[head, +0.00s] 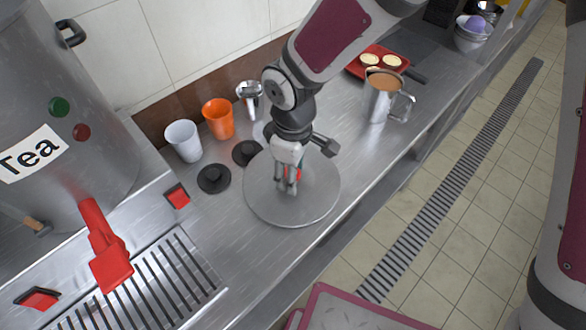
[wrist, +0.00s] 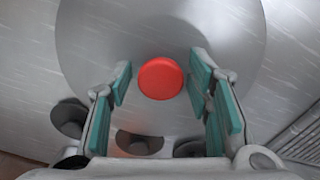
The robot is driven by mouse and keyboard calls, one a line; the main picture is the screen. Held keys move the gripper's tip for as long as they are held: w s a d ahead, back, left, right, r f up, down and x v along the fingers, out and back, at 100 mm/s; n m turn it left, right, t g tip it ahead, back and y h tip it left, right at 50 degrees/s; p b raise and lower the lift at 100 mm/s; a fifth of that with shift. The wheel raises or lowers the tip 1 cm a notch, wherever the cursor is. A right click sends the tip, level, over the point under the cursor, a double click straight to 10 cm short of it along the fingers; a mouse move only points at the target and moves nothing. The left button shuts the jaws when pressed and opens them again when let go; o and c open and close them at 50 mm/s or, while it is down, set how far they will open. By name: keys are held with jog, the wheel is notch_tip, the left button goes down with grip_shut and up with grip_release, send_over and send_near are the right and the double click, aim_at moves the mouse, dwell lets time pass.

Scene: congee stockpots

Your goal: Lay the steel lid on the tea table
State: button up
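The steel lid (head: 262,205) is a flat round disc with a red knob at its centre. It appears to lie flat on the steel counter (head: 330,170). My gripper (head: 288,182) is directly over the lid's centre, pointing down. In the wrist view the red knob (wrist: 160,78) sits between my open fingers (wrist: 163,85), with a gap on each side. The lid's disc (wrist: 100,30) fills the upper part of that view. A big steel urn labelled Tea (head: 60,120) stands at the left. I cannot tell which surface is called the tea table.
Black lids (head: 213,179), a white cup (head: 184,140), an orange cup (head: 218,118) and a steel cup (head: 250,98) stand behind the lid. A slotted drip tray (head: 150,290) is at the lower left. A steel jug (head: 380,98) and red tray (head: 362,70) are farther right.

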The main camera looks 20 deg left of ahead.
jog(key=shift+r, duration=0.1)
notch_tip(320, 180, up, 12)
dwell(0.7)
jog(key=w+d+r+m+t, duration=0.1)
jog(key=d+r+m, duration=0.35)
jog(key=d, duration=0.65)
jog(key=w+d+r+m+t, duration=0.15)
jog(key=d+r+m, duration=0.35)
jog(key=d, duration=0.5)
jog(key=s+d+r+m+t, duration=0.2)
jog(key=s+d+r+m, duration=0.2)
jog(key=s+d+m, duration=0.4)
jog(key=s+d, duration=0.3)
jog(key=d, duration=0.2)
jog(key=shift+d, duration=0.25)
